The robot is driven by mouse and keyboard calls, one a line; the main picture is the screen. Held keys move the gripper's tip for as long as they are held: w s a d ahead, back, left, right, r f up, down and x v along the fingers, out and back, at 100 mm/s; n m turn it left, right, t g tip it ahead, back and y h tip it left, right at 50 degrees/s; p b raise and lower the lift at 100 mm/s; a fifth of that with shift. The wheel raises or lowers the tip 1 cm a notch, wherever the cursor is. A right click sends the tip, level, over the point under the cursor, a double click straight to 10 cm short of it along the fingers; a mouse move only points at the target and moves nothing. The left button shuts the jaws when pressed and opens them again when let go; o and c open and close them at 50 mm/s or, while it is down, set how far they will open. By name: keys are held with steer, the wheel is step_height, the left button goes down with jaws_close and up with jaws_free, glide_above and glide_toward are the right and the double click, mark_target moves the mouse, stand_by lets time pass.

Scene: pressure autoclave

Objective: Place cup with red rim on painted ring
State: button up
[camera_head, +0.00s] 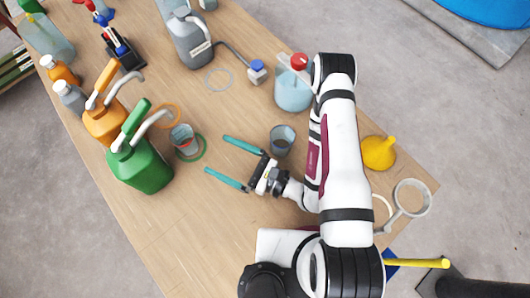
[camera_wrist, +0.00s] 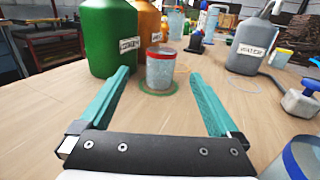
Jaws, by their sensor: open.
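The clear cup with the red rim (camera_head: 183,140) stands upright near the green canister. In the wrist view the cup (camera_wrist: 160,70) is straight ahead, between the lines of my two fingers. A green painted ring (camera_head: 204,153) lies around the cup's base; it shows in the wrist view (camera_wrist: 172,91) too. The cup looks to be standing within it. Other painted rings are an orange one (camera_head: 178,106), a grey-blue one (camera_head: 230,76) and a cream one partly hidden by my arm. My gripper (camera_head: 216,154) is open and empty, its teal fingers pointing at the cup from a short distance.
A green canister (camera_head: 142,168) and an orange canister (camera_head: 103,125) stand close to the cup's left. A blue-rimmed cup (camera_head: 282,141) stands beside my gripper. A bottle with a red cap (camera_head: 293,92) and a yellow funnel (camera_head: 378,153) are farther right. The wooden table between gripper and cup is clear.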

steer(key=s+r+n+g+y, duration=0.1)
steer(key=s+r+n+g, duration=0.1)
steer(key=r+n+g, duration=0.5)
steer(key=s+r+n+g+y, duration=0.1)
steer(key=s+r+n+g, duration=0.3)
steer(key=r, duration=0.5)
steer(key=s+d+r+n+g+h, duration=0.2)
steer(key=s+d+n+g+h, duration=0.25)
steer(key=h, duration=0.35)
steer(key=w+d+n+t+h, duration=0.1)
steer(key=d+t+h, duration=0.7)
steer(key=d, duration=0.5)
steer(key=shift+d+t+h, duration=0.35)
steer(key=shift+h, duration=0.25)
